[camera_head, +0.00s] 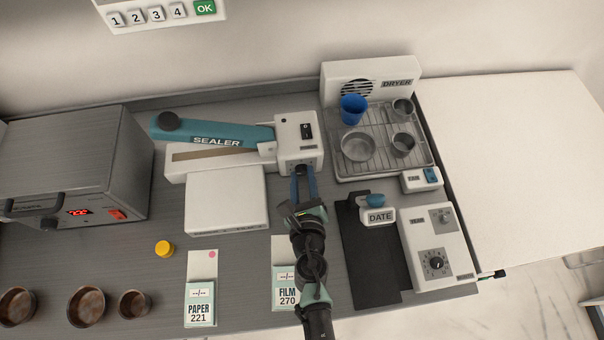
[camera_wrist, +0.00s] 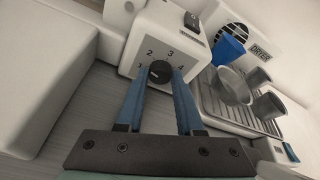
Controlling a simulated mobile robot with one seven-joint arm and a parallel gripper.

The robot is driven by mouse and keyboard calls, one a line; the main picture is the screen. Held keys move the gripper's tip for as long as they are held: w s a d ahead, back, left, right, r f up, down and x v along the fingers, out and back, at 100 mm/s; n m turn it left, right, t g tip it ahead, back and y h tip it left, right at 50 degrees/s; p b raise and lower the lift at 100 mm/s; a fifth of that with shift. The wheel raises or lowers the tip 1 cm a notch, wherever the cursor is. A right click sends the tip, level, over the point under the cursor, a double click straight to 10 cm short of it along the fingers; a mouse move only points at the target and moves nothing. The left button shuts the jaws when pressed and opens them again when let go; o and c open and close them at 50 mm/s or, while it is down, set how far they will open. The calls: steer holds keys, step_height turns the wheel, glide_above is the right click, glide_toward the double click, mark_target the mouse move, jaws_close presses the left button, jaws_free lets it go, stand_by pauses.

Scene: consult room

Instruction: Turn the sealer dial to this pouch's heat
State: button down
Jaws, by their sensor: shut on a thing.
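The sealer (camera_head: 297,137) has a teal lever arm (camera_head: 215,132) and a white end box. In the wrist view, the box's front face (camera_wrist: 142,49) has a black dial (camera_wrist: 159,73) marked 1 to 4. The dial's pointer seems to lie towards the left, near 1, but is hard to read. My gripper (camera_head: 304,172) has its blue fingers at this face, shut on the dial from both sides. A pouch marked PAPER 221 (camera_head: 200,301) lies at the front with a pink dot. A pouch marked FILM 270 (camera_head: 285,286) is partly hidden by my arm.
A white block (camera_head: 224,200) lies left of my gripper. The dryer (camera_head: 372,75) and its rack of cups stand right. A dark mat (camera_head: 365,245), DATE stamp (camera_head: 378,217) and white dial box (camera_head: 437,247) are right of my arm. A yellow cap (camera_head: 165,248) is left.

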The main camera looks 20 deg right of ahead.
steer(key=shift+s+d+f+m+t+y, duration=0.15)
steer(key=shift+m+y, duration=0.4)
steer(key=shift+m, duration=0.45)
steer(key=shift+w+d+r+m+t+y, duration=0.15)
steer(key=shift+m+y, duration=0.4)
steer(key=shift+m, duration=0.45)
steer(key=m, duration=0.1)
steer(key=m+t+y, duration=0.1)
steer(key=m, duration=0.1)
steer(key=shift+s+f, duration=0.15)
steer(key=shift+f, duration=0.05)
steer(key=shift+m+y, duration=0.3)
steer(key=shift+y, duration=0.1)
steer(key=c, duration=0.5)
jaws_free()
steer(key=shift+c, duration=0.2)
steer(key=shift+r, duration=0.1)
steer(key=b+v, duration=0.2)
steer(key=v, duration=0.9)
steer(key=shift+s, duration=0.2)
steer(key=shift+s+a+r+b, duration=0.15)
steer(key=shift+s+b, duration=0.2)
steer(key=shift+s, duration=0.25)
steer(key=shift+s+r, duration=0.1)
